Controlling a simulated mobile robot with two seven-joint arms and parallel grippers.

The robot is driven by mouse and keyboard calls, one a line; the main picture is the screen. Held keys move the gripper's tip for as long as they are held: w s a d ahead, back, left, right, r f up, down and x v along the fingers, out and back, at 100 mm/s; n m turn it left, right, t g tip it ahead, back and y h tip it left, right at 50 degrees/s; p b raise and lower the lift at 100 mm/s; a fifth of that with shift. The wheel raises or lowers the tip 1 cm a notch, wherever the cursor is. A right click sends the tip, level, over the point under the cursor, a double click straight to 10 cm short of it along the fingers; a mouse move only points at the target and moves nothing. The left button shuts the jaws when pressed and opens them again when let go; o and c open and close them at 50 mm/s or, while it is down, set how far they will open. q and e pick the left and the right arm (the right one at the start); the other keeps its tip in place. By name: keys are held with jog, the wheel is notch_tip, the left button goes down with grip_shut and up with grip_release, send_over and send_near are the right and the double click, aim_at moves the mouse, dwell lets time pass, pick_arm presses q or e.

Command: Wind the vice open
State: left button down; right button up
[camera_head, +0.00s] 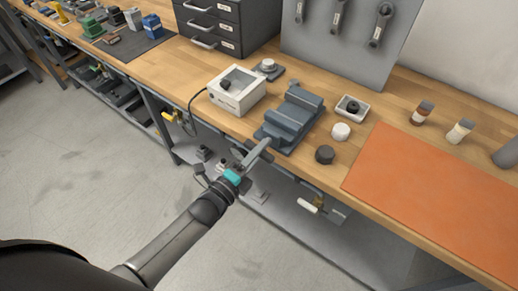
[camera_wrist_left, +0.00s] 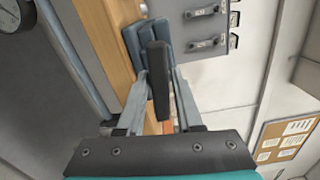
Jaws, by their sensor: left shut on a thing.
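The blue-grey vice (camera_head: 291,118) stands on the wooden bench near its front edge. It also shows in the left wrist view (camera_wrist_left: 134,40), beyond the fingers. My left gripper (camera_head: 254,156) reaches in from below at the vice's front, just off the bench edge. In the left wrist view, a dark bar, the vice handle (camera_wrist_left: 158,80), stands between the two fingers of the left gripper (camera_wrist_left: 160,92), which is shut on it. The gap between the vice jaws is hard to make out. My right gripper is not in view.
An orange mat (camera_head: 435,195) covers the bench at right. Drawers (camera_head: 222,25) stand behind.

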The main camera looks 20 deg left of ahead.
pick_arm(q)
jog(key=n+p, duration=0.1)
jog(key=n, duration=0.3)
jog(key=shift+n, duration=0.3)
jog(key=n, duration=0.4)
jog(key=shift+n+p, duration=0.3)
jog(key=n, duration=0.4)
jog(key=shift+n, duration=0.3)
jog(key=n, duration=0.4)
jog(key=shift+p, duration=0.3)
jog(key=n, duration=0.5)
jog(key=shift+a, duration=0.1)
jog(key=n, duration=0.4)
jog(key=shift+b, duration=0.4)
jog(key=n, duration=0.4)
jog(key=shift+b, duration=0.4)
jog(key=shift+n, duration=1.1)
jog(key=shift+n+b, duration=0.6)
jog(key=shift+n, duration=0.6)
